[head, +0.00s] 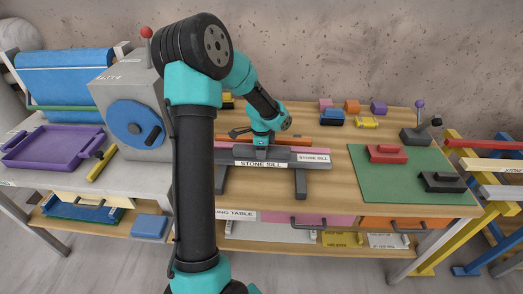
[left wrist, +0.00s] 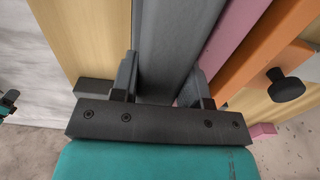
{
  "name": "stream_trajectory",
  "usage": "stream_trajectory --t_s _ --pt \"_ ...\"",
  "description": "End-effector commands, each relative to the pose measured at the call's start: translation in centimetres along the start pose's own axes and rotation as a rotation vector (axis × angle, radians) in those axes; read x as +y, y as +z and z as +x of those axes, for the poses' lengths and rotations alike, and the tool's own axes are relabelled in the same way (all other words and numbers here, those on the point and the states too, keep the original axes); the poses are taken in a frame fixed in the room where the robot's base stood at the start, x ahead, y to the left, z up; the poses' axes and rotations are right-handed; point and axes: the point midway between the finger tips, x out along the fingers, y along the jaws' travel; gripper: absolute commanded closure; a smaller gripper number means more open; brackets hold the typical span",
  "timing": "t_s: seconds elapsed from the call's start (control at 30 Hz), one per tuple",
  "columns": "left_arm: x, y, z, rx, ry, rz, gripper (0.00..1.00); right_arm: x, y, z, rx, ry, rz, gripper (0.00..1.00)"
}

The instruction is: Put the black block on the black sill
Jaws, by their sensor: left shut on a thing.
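A black block (head: 442,181) with a raised grip lies on the front right of the green mat (head: 372,190). In the left wrist view the left gripper (left wrist: 160,90) has one finger on each side of the dark grey bar (left wrist: 168,50). I cannot tell if this bar is one piece with the sill. My right gripper is not in view.
Pink (left wrist: 236,35) and orange (left wrist: 262,50) bars lie beside the dark bar. A red block (head: 386,154) sits on the mat. Small coloured blocks line the table's back. A grey machine (head: 130,95) stands left. Coloured racks stand right. The mat's front left is clear.

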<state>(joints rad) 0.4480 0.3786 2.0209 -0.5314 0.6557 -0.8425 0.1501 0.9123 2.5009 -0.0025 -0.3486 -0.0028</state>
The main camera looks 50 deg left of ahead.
Motion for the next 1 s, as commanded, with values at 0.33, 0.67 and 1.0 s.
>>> stream_trajectory --t_s 0.33,0.67,1.0 --pt "0.02 0.00 0.26 0.000 0.000 0.000 0.81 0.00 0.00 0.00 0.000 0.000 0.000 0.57" --pt "0.01 -0.01 0.21 0.000 0.000 0.000 0.33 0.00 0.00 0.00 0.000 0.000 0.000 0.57" --pt "-0.03 -0.02 -0.46 0.001 -0.002 0.000 0.33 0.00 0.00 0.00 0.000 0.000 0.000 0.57"
